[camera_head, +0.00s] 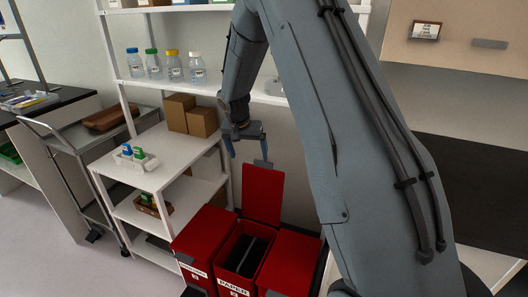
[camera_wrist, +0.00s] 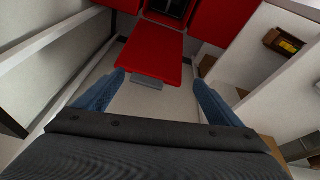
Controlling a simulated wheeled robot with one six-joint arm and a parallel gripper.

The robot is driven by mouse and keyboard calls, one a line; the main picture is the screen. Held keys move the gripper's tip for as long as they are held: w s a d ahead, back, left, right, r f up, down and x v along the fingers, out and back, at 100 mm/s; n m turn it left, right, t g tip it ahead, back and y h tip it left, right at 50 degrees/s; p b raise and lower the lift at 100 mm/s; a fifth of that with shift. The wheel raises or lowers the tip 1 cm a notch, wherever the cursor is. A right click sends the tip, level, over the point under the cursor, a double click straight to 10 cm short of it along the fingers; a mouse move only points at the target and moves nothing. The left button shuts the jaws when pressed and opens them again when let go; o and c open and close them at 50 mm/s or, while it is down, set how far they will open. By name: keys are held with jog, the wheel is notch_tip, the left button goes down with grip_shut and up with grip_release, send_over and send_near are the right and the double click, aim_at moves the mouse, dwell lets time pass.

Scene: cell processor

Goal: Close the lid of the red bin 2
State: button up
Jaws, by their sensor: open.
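Several red bins stand side by side in the head view. The middle bin (camera_head: 226,266), labelled PAPER, has its lid open; the number under the label is too small to read surely. Its red lid (camera_head: 263,194) stands up at the bin's back edge. A dark opening shows inside the bin. My gripper (camera_head: 250,158) is open and empty just above the lid's top edge. In the wrist view the lid (camera_wrist: 152,48) lies ahead, with a grey tab (camera_wrist: 147,82) on its near edge. My gripper's fingers (camera_wrist: 158,78) are spread on either side of that edge, apparently without touching it.
The neighbouring bins (camera_head: 199,234) (camera_head: 292,262) have shut lids. A white shelf unit (camera_head: 160,147) with cardboard boxes (camera_head: 201,122) and a small rack stands left of the bins. Bottles (camera_head: 173,67) line a shelf above. Part of the right side is hidden by my arm.

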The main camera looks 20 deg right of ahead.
jog(key=m+p, duration=0.2)
jog(key=p, duration=0.2)
send_near(263, 167)
jog(key=r, duration=0.2)
jog(key=shift+h, duration=0.3)
jog(key=shift+w+p+x, duration=0.15)
jog(key=shift+p+x, duration=0.4)
jog(key=shift+x, duration=1.65)
jog(key=shift+w+p+x, duration=0.1)
jog(key=shift+p+x, duration=0.4)
jog(key=shift+x, duration=1.65)
jog(key=shift+a, duration=0.1)
